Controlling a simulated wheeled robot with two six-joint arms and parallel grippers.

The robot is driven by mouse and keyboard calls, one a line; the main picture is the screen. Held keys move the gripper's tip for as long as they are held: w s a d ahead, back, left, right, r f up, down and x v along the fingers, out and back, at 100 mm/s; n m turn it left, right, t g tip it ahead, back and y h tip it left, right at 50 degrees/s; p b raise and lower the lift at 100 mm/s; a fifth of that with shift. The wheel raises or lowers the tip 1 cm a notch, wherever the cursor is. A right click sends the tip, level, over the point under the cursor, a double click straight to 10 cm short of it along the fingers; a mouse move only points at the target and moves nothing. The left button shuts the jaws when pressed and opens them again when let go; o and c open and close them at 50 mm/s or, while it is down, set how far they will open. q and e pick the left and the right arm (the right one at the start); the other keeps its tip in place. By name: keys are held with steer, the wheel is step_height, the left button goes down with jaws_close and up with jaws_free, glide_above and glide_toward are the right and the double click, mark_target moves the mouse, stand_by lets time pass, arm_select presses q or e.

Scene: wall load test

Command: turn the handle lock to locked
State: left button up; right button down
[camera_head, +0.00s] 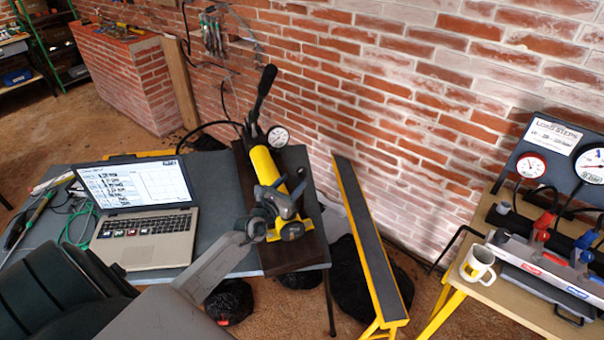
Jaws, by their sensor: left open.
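A yellow hand pump (262,163) with a raised black handle (265,88) and a round gauge (278,136) lies on a dark board at the right end of the grey table. My left arm reaches in from the bottom. My left gripper (284,203) is open over the near end of the yellow cylinder and hides part of it. I cannot tell whether its fingers touch the pump. I cannot make out the handle lock or its position. My right gripper is not in view.
An open laptop (145,229) stands on the table left of the pump. A black-topped yellow beam (372,240) stands to the right. A white mug (478,264), gauges (531,165) and a valve block stand on the right bench. A brick wall (420,110) rises behind.

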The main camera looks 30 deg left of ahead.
mark_target(299, 176)
arm_select(q)
steer(key=w+b, duration=0.1)
steer(key=w, duration=0.2)
steer(key=w+b, duration=0.1)
steer(key=w, duration=0.1)
steer(key=shift+w+a+f, duration=0.1)
steer(key=shift+w+f, duration=0.1)
steer(key=shift+w, duration=0.2)
steer(key=shift+w+r, duration=0.15)
steer(key=shift+w, duration=0.35)
steer(key=c, duration=0.9)
steer(key=shift+c, duration=0.2)
